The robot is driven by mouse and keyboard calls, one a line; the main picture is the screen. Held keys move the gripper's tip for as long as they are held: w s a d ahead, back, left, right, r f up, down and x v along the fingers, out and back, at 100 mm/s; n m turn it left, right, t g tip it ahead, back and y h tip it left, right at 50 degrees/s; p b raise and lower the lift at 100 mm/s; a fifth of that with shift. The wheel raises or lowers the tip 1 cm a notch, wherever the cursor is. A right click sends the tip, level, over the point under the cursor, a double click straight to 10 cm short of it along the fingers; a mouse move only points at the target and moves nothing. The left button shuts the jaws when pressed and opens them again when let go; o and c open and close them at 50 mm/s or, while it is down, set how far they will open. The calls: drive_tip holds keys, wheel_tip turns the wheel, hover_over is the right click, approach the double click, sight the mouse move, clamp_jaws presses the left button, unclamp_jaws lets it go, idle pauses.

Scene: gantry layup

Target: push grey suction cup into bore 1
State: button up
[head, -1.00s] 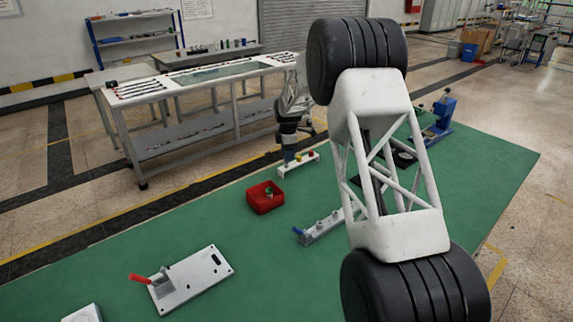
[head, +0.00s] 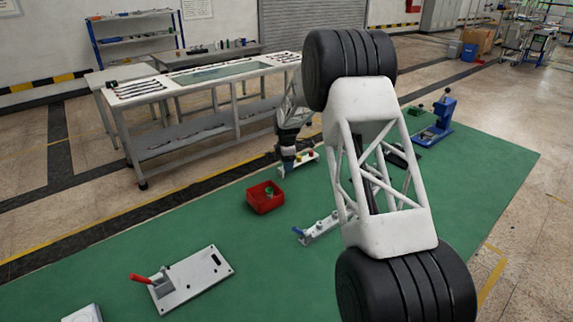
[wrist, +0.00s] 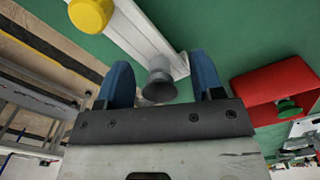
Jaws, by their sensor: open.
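The grey suction cup (wrist: 159,82) shows in the wrist view at the near end of a white rack (wrist: 148,38). My gripper (wrist: 162,75) is open, with one blue finger on each side of the cup. I see gaps between the cup and both fingers. In the head view my gripper (head: 287,168) is low at the left end of the white rack (head: 309,160), and the grey cup is hidden there. A yellow cup (wrist: 91,14) stands farther along the rack. I cannot make out which opening is bore 1.
A red bin (head: 265,205) with a green cup (wrist: 288,107) in it stands close to the rack. A grey fixture with a blue handle (head: 320,228) lies nearer. A plate with a red lever (head: 190,280) is at front left.

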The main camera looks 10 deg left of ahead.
drive_tip(key=shift+c, duration=0.2)
idle(0.3)
drive_tip(key=c, duration=0.9)
drive_tip(key=shift+r, duration=0.1)
drive_tip(key=shift+r, duration=1.75)
drive_tip(key=s+d, duration=0.1)
drive_tip(key=s, duration=0.4)
drive_tip(key=s+d+r, duration=0.1)
drive_tip(key=s+d, duration=0.1)
drive_tip(key=s, duration=0.3)
drive_tip(key=s+d, duration=0.1)
drive_tip(key=s, duration=0.4)
drive_tip(key=shift+s+d+r, duration=0.2)
drive_tip(key=shift+d, duration=0.05)
drive_tip(key=s+d+r, duration=0.1)
drive_tip(key=s+d, duration=0.1)
drive_tip(key=d, duration=0.4)
drive_tip(key=s+d+r, duration=0.2)
drive_tip(key=d, duration=0.5)
drive_tip(key=s+d+r, duration=0.1)
drive_tip(key=s+d, duration=0.1)
drive_tip(key=d, duration=0.5)
drive_tip(key=shift+d+r, duration=0.15)
drive_tip(key=shift+r, duration=0.25)
